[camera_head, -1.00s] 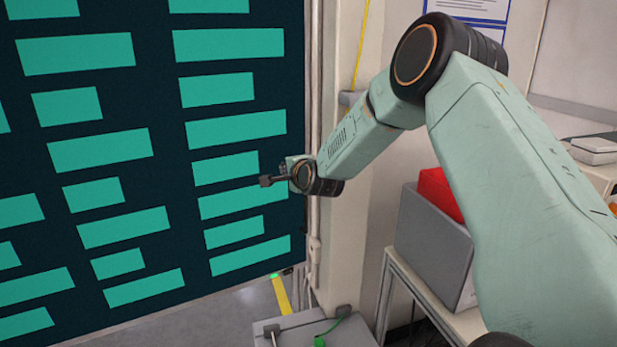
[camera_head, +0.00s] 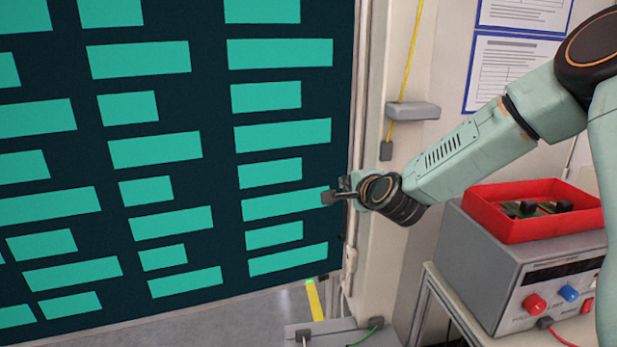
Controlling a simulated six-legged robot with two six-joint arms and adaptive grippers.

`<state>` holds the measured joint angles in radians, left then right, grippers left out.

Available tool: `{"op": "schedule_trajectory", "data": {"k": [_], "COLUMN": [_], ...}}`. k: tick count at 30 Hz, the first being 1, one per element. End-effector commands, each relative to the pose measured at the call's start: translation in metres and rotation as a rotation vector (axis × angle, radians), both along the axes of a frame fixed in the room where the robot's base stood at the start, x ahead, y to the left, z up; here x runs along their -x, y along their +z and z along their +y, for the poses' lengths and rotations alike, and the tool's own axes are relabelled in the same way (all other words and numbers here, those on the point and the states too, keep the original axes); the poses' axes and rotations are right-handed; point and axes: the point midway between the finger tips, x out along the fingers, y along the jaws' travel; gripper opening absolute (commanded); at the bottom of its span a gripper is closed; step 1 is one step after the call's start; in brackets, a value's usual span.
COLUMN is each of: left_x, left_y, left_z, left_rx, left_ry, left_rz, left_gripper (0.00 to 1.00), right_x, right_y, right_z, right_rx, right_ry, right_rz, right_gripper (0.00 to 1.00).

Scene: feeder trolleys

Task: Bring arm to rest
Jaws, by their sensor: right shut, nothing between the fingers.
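My right arm comes in from the right in the head view. Its pale green link reaches left and slightly down to the dark wrist. My right gripper (camera_head: 330,197) is at the end of it, small and pointing left. It is shut with nothing held. It shows in front of the right edge of the large dark panel with teal bars (camera_head: 283,208); I cannot tell the gap between them. My left gripper is not in view.
A grey device (camera_head: 505,275) with red and blue knobs stands on a bench at lower right. A red tray (camera_head: 490,227) with dark parts sits on it. A grey box (camera_head: 330,332) is at the bottom. Framed sheets (camera_head: 510,68) hang on the wall.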

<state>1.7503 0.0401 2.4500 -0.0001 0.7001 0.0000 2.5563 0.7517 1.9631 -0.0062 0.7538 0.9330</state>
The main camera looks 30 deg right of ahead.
Motion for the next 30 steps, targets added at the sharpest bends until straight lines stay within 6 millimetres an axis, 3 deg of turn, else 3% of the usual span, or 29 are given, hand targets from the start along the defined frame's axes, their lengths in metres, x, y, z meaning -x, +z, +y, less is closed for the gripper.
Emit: {"op": "schedule_trajectory", "data": {"k": [6, 10, 13, 18, 23, 30], "left_x": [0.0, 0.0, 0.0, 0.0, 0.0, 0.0], "left_y": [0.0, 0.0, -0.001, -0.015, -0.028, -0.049], "left_z": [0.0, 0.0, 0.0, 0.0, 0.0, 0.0], "left_rx": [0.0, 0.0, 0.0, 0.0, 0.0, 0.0], "left_ry": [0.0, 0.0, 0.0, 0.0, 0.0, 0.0], "left_rz": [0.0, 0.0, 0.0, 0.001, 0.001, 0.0], "left_gripper": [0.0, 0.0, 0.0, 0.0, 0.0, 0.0], "right_x": [0.002, 0.002, 0.013, 0.051, 0.098, 0.192], "right_y": [0.0, -0.002, -0.017, -0.101, -0.179, -0.285], "right_z": [0.001, 0.002, 0.025, 0.085, 0.124, 0.168], "right_rx": [0.009, 0.108, 0.256, 0.532, 0.693, 0.847], "right_ry": [0.003, 0.042, 0.143, 0.4, 0.618, 0.945], "right_rz": [0.002, 0.035, 0.115, 0.333, 0.505, 0.735], "right_gripper": [0.0, 0.0, 0.0, 0.0, 0.0, 0.0]}}
